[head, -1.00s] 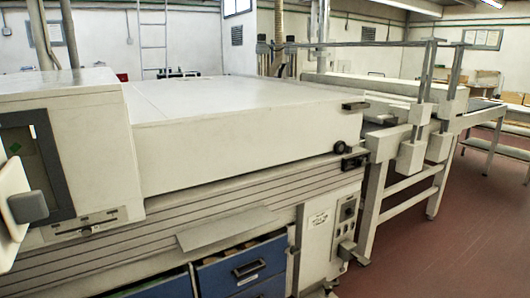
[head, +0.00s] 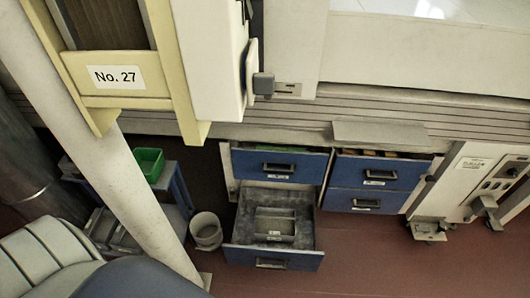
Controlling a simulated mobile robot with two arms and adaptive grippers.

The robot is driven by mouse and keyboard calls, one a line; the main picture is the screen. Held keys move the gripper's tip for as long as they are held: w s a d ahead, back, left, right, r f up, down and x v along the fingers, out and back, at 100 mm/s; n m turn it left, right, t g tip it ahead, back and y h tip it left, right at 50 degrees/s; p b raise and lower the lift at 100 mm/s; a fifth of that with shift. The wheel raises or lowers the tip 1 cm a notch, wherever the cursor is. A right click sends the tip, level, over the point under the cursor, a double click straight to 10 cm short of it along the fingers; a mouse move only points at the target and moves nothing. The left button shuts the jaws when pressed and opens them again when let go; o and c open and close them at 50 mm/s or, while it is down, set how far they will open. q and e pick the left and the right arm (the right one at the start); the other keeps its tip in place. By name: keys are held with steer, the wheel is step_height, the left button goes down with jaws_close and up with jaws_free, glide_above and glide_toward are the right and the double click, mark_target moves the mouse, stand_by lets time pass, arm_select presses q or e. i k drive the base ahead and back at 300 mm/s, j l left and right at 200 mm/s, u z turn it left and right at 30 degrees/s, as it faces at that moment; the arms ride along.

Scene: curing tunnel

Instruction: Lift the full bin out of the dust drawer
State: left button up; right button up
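The dust drawer (head: 273,259) is the lower left blue-fronted drawer under the machine, and it is pulled out. Its grey inside is visible from above. A small grey bin (head: 275,226) sits inside it, near the middle, with drawer floor showing around it. The bin's contents are too small to tell. Neither of my grippers is in view.
A closed blue drawer (head: 372,201) is at the right, below another blue drawer. A round pale bucket (head: 207,234) stands left of the open drawer. A green tray (head: 148,163) and a slanted white post (head: 130,185) are farther left. Red floor (head: 365,262) is clear at right.

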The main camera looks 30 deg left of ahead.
mark_target(272, 224)
steer(key=k+u, duration=0.2)
steer(key=u, duration=0.6)
steer(key=i+l, duration=0.1)
